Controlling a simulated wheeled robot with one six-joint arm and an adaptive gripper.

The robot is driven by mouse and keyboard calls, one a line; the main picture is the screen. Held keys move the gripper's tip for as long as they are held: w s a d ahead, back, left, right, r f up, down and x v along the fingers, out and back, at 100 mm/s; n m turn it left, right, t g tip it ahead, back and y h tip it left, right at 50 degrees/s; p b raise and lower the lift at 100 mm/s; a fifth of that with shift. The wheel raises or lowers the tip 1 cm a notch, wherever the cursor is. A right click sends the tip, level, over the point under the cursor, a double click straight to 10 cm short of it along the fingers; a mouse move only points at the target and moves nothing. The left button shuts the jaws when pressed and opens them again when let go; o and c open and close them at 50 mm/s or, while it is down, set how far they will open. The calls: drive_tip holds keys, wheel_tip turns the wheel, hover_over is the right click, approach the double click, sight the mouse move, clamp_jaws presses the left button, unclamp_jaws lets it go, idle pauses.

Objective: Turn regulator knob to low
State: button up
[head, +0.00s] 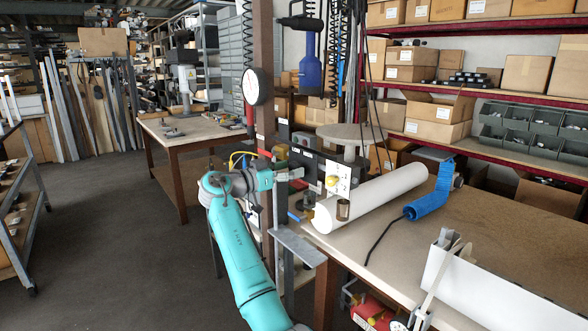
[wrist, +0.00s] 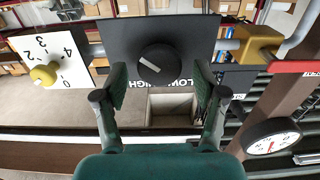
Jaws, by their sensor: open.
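In the wrist view a round black knob (wrist: 158,64) with a slanted white pointer line sits on a dark panel (wrist: 195,35). Upside-down lettering with LOW and HIGH shows below the knob, partly hidden by it. My gripper (wrist: 160,88) is open, with one finger to the left and one to the right of the knob's lower part. I cannot tell whether either finger touches it. In the head view my gripper (head: 292,174) is at the dark panel beside the post, and the black knob cannot be made out.
A white number plate (wrist: 50,53) with a yellow knob (wrist: 44,75) is left of the panel in the wrist view. A yellow part (wrist: 258,44) and a round gauge (wrist: 271,140) are at right. A white tube (head: 375,198) lies on the workbench (head: 480,225).

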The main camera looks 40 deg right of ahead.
drive_tip(key=shift+d, duration=1)
drive_tip(key=c, duration=1.1)
